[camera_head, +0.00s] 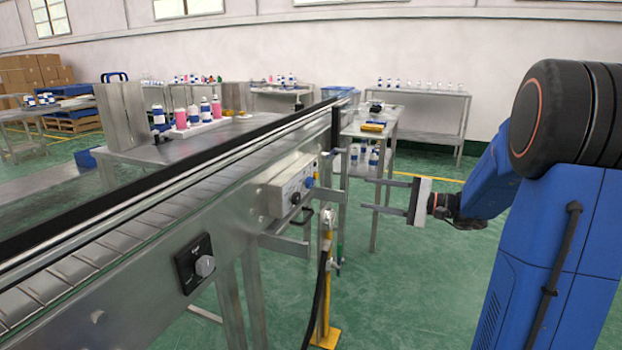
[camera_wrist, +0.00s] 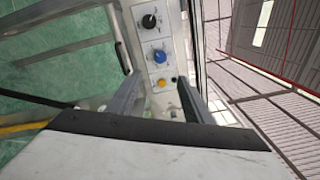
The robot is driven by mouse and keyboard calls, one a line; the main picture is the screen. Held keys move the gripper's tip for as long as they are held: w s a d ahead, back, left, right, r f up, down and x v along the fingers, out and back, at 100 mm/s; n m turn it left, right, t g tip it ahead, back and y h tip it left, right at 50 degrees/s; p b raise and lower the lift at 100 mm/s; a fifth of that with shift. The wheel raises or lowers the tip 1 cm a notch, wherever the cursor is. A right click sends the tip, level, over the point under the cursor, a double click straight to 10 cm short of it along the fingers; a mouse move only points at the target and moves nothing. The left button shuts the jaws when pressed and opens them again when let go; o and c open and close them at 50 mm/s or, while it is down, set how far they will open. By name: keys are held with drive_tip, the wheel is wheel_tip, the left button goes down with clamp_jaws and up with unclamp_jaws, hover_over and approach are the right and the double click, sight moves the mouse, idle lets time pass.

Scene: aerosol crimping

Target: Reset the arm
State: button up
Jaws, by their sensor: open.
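My gripper (camera_head: 374,195) is open in the head view, with two grey fingers spread apart and pointing left toward the conveyor's side. Nothing is seen between the fingers. My blue and black arm reaches in from the right edge. In the wrist view my gripper (camera_wrist: 158,98) shows its two fingers apart, in front of a control panel (camera_wrist: 158,40) with black, blue and yellow knobs or buttons. The same control panel (camera_head: 290,187) is fixed to the conveyor's side in the head view, left of the fingertips and apart from them.
A long metal conveyor (camera_head: 130,220) runs from lower left to the centre. A yellow post (camera_head: 326,290) with a black hose stands below my gripper. Tables with bottles, including a back shelf (camera_head: 425,96), stand behind. Green floor (camera_head: 420,290) is clear beneath my arm.

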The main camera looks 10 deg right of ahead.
drive_tip(key=s+a+f+n+g+h, duration=0.35)
drive_tip(key=s+a, duration=0.35)
drive_tip(key=s, duration=0.3)
drive_tip(key=s+a+f+n+g+h, duration=0.25)
drive_tip(key=s+a+g, duration=0.25)
drive_tip(key=s+a, duration=0.35)
drive_tip(key=s+d+f+n+t+h, duration=0.1)
drive_tip(key=s+d+f+n+h, duration=0.1)
drive_tip(key=s+d+h, duration=0.2)
drive_tip(key=s+d+f+n+t+h, duration=0.1)
drive_tip(key=s+d+f+n+h, duration=0.1)
drive_tip(key=s, duration=0.8)
drive_tip(key=d+n+h, duration=0.1)
drive_tip(key=d+h, duration=0.1)
drive_tip(key=shift+t+h, duration=0.3)
drive_tip(key=shift+t, duration=0.05)
drive_tip(key=shift+s, duration=0.1)
drive_tip(key=shift+c, duration=0.7)
